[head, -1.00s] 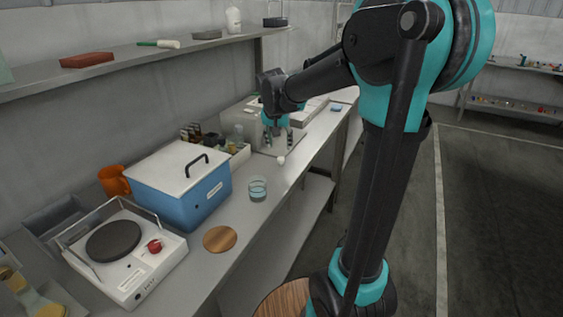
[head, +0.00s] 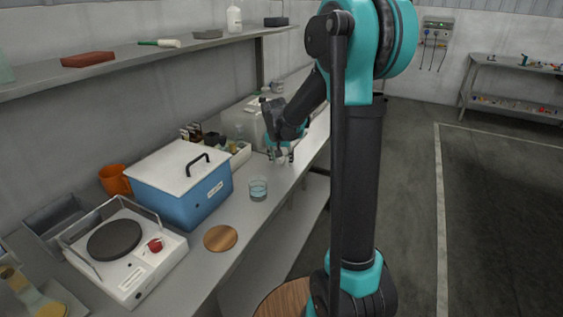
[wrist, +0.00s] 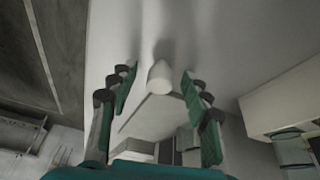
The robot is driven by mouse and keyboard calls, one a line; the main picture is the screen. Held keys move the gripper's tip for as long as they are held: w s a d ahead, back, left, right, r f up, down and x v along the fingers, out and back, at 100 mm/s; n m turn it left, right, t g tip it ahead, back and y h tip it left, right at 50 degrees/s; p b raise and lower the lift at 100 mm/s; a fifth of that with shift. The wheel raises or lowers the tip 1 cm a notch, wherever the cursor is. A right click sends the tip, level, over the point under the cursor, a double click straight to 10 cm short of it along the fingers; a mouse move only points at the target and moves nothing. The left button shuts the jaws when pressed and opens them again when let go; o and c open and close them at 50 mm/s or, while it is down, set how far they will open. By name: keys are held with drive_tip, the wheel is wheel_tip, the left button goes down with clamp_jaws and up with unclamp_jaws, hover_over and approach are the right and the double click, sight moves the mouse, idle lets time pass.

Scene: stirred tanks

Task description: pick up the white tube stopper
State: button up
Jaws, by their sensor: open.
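The white tube stopper (wrist: 160,76) stands on the grey bench in the wrist view, centred between the fingers of my gripper (wrist: 157,88). The fingers are apart on both sides of it and do not visibly touch it. In the head view my gripper (head: 281,158) is low over the bench, beyond the glass beaker, and the stopper (head: 281,160) is a small pale spot there, partly hidden by the fingers.
A glass beaker (head: 258,188) stands near the gripper on the bench (head: 238,222). A blue bath with a white lid (head: 178,165), a hotplate (head: 130,250) and a wooden disc (head: 220,238) stand nearer. A shelf (head: 130,62) runs along the wall.

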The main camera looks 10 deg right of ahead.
drive_tip(key=c, duration=0.8)
drive_tip(key=shift+c, duration=0.2)
